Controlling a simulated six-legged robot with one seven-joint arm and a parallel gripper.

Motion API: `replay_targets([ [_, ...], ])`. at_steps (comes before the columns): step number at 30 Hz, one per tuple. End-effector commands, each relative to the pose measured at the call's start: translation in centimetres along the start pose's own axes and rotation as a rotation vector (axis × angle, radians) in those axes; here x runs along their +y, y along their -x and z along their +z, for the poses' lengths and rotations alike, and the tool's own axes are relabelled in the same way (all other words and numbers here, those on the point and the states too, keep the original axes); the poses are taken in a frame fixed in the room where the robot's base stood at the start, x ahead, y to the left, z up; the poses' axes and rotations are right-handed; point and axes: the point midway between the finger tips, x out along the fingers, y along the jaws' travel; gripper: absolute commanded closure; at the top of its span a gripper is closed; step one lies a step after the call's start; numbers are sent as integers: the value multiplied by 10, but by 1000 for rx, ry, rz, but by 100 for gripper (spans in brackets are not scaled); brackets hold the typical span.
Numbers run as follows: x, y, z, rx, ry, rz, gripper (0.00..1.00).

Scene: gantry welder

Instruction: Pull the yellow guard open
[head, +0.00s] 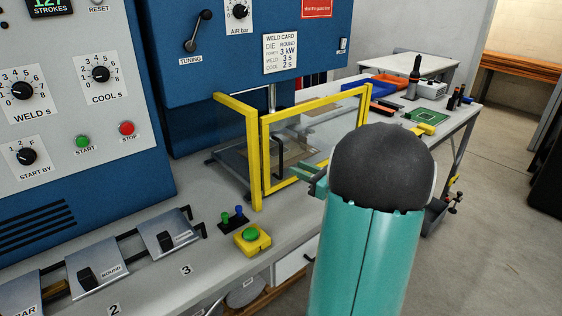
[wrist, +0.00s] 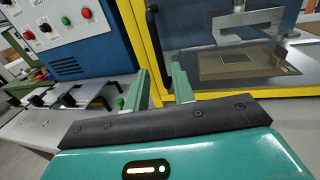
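The yellow guard (head: 319,109) is a yellow frame with a clear panel, standing around the welder's work area. Its front panel meets the yellow side frame at the left corner, so it looks shut. A black upright bar handle (head: 279,158) is on the front panel near its left edge. In the wrist view the handle (wrist: 153,36) is beyond my fingertips, by the yellow post (wrist: 140,25). My gripper (wrist: 160,70) is open and empty, fingers apart, short of the handle. In the head view my arm hides most of my gripper (head: 318,181).
A yellow box with a green button (head: 252,239) and small blue and green pegs (head: 232,217) stand on the bench before the guard. Dies (head: 165,238) lie at left. The blue welder (head: 245,55) overhangs behind. Open floor (head: 475,175) is at right.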

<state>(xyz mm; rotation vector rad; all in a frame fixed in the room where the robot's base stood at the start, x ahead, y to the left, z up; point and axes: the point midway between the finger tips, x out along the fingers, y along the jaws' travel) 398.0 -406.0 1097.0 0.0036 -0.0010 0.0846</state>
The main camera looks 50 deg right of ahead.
Motion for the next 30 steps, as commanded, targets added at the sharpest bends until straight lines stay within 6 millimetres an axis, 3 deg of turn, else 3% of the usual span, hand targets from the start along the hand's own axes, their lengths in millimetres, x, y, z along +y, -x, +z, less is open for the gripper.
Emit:
replay_targets([
  [6, 1, -44, 0, 1, 0, 4, 75],
  [12, 0, -70, 0, 1, 1, 1, 75],
  [23, 1, -76, 0, 1, 1, 1, 75],
  [27, 1, -76, 0, 1, 1, 1, 100],
  [30, 1, -76, 0, 1, 1, 1, 100],
])
